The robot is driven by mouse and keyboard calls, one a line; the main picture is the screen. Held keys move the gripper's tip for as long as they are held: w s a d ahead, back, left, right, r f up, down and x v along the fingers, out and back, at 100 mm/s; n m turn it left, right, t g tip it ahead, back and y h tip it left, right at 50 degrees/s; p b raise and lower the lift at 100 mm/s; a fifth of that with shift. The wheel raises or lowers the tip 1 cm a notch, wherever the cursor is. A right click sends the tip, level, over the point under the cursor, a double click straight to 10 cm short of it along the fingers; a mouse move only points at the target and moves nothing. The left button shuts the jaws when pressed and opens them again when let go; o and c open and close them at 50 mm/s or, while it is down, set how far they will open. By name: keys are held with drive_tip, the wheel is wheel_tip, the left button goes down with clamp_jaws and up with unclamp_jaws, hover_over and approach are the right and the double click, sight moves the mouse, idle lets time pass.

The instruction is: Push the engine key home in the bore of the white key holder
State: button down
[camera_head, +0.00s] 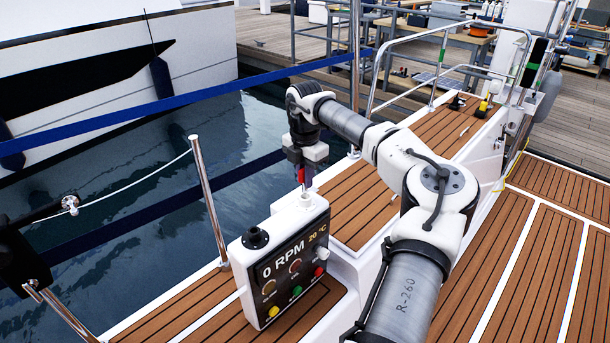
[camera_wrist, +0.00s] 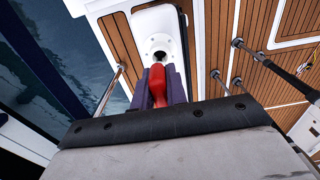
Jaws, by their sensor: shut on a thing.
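The red engine key (camera_head: 300,174) is held between the fingers of my gripper (camera_head: 304,176), above the back top corner of the control box. In the wrist view the red key (camera_wrist: 158,88) sits between two purple-grey fingers, pointing toward the holder. The white key holder (camera_head: 305,199) stands on top of the box, right under the key. In the wrist view the white holder (camera_wrist: 158,46) shows a round dark bore just beyond the key's far end. The key looks roughly upright and lined up with it. I cannot tell whether its tip is inside the bore.
The control box (camera_head: 250,290) has a "0 RPM" display, several coloured buttons and a black knob (camera_head: 255,238) on top. A steel post (camera_head: 208,195) stands left of it, with water beyond. Teak deck (camera_head: 520,270) lies to the right; a railing (camera_head: 450,45) is behind.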

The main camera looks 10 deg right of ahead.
sight(305, 191)
drive_tip(key=shift+f+b, duration=0.95)
drive_tip(key=shift+f, duration=0.95)
idle(0.4)
drive_tip(key=c, duration=1.3)
unclamp_jaws()
drive_tip(key=shift+r, duration=0.1)
wheel_tip(305, 191, up, 14)
drive_tip(key=shift+f+b, duration=0.15)
drive_tip(key=shift+b, duration=0.9)
